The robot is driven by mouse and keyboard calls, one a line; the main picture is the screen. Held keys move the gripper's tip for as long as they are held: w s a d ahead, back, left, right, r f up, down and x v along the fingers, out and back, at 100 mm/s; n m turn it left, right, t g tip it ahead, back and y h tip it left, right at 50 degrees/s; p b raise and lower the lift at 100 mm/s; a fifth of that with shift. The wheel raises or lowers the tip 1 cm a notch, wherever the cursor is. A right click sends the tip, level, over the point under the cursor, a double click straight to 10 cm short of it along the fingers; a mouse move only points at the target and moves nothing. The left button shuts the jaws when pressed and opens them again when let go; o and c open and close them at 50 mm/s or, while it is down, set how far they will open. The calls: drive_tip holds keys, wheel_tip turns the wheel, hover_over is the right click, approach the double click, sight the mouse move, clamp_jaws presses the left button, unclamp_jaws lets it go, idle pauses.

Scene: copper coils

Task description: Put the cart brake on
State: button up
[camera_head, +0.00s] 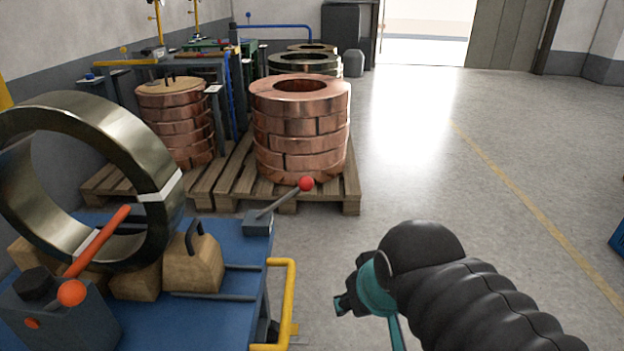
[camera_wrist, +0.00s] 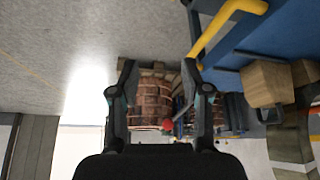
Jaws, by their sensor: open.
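A blue cart (camera_head: 215,262) stands at the lower left with a yellow handle rail (camera_head: 290,300). At its far right corner a thin grey lever with a red ball knob (camera_head: 306,184) leans up to the right from a dark block. The red knob also shows in the wrist view (camera_wrist: 167,125), between my fingers in the picture but apart from them. A second lever, orange with an orange ball (camera_head: 71,293), is at the cart's near left. No label shows which one is the brake. My gripper (camera_wrist: 157,72) is open and empty, right of the cart.
A large steel ring coil (camera_head: 150,165) rests on wooden blocks (camera_head: 192,264) on the cart. Copper coils (camera_head: 300,125) stand on pallets (camera_head: 350,190) behind it. The yellow rail (camera_wrist: 225,28) is near my gripper.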

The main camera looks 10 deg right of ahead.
drive_tip(key=c, duration=0.4)
drive_tip(key=shift+d+f, duration=0.2)
drive_tip(key=shift+d, duration=0.05)
drive_tip(key=c, duration=0.4)
drive_tip(key=shift+w+d+f+m+g, duration=0.2)
drive_tip(key=shift+w+d+f+g, duration=0.1)
drive_tip(key=shift+f, duration=0.25)
drive_tip(key=shift+w+d+f+m+g, duration=0.2)
drive_tip(key=shift+d+f, duration=0.05)
drive_tip(key=shift+f, duration=0.25)
drive_tip(key=w+d+f+m+g+y+b, duration=0.15)
drive_tip(key=w+d+m, duration=0.4)
drive_tip(key=w, duration=0.55)
drive_tip(key=w+d+f+m+g+y+b, duration=0.1)
drive_tip(key=w+d+m+g+y, duration=0.15)
drive_tip(key=w+d+m, duration=0.65)
drive_tip(key=w+a+r+m+y, duration=0.4)
drive_tip(key=w+a+r+m, duration=0.2)
drive_tip(key=w+r+m, duration=0.1)
drive_tip(key=shift+w+a+r+t, duration=0.15)
drive_tip(key=shift+w+r+t, duration=0.3)
drive_tip(key=shift+r, duration=0.5)
drive_tip(key=shift+m, duration=0.25)
